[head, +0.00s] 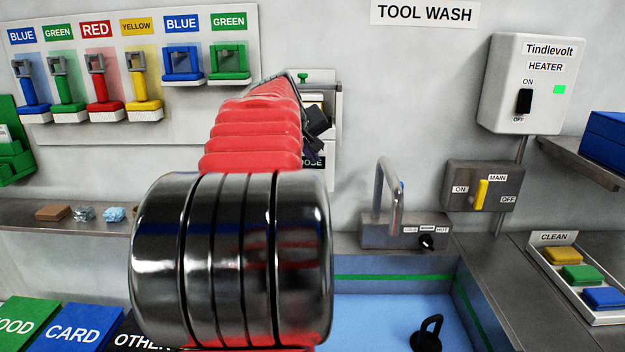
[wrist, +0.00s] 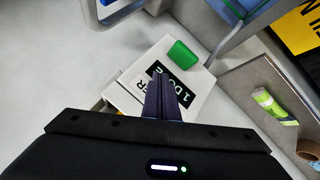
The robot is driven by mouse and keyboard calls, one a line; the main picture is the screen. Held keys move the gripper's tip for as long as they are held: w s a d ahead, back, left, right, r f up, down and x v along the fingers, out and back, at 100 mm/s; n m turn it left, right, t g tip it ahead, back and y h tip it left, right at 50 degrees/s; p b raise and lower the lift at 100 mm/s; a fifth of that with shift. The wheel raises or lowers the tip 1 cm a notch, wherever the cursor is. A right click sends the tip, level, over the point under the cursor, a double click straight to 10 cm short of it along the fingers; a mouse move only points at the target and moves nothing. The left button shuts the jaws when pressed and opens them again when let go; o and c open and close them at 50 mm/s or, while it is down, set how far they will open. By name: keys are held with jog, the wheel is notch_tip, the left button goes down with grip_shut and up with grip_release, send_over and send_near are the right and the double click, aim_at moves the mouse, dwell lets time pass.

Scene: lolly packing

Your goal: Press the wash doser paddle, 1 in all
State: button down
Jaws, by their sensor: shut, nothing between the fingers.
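The wash doser is a pale box on the wall. In the head view my arm hides most of it; its right edge (head: 331,135) and part of a dark label show. In the wrist view the doser (wrist: 197,92) carries a black "1 DOSE" label, partly covered by my fingers. A green block (wrist: 182,53), which looks like the paddle, sits at its far edge, beyond my fingertips. My gripper (wrist: 158,76) is shut and empty, in front of the doser's labelled face. I cannot tell whether it touches the face. In the head view the fingers are unclear.
A tap (head: 388,190) and a blue-floored basin (head: 375,318) are right of the doser. A main switch box (head: 484,186) and a heater (head: 530,85) hang further right. Coloured dispensers (head: 95,85) are on the left wall panel. A shelf (head: 60,226) with small items runs below them.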

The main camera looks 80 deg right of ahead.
notch_tip(320, 180, up, 4)
jog(key=shift+f, duration=0.2)
dwell(1.2)
jog(key=w+a+f+n+t+y, duration=0.1)
jog(key=w+a+f+n+t, duration=0.1)
jog(key=w+a, duration=0.7)
jog(key=w+a+f+n+t+y, duration=0.1)
jog(key=w+a+f+t, duration=0.15)
jog(key=w+a, duration=0.7)
jog(key=w+a+f+n+t+y, duration=0.1)
jog(key=w+a+f+n, duration=0.15)
jog(key=a, duration=1.15)
jog(key=s+a+f+n+y, duration=0.1)
jog(key=a+f, duration=0.3)
jog(key=a, duration=0.6)
jog(key=s+a+f+n+y, duration=0.2)
jog(key=a+f, duration=0.3)
jog(key=a, duration=0.5)
jog(key=s+a+f+n+t+y, duration=0.1)
jog(key=a+f, duration=0.4)
jog(key=a, duration=0.5)
jog(key=shift+s+a+n+y, duration=0.35)
jog(key=shift+s+y, duration=0.5)
jog(key=shift+y, duration=0.25)
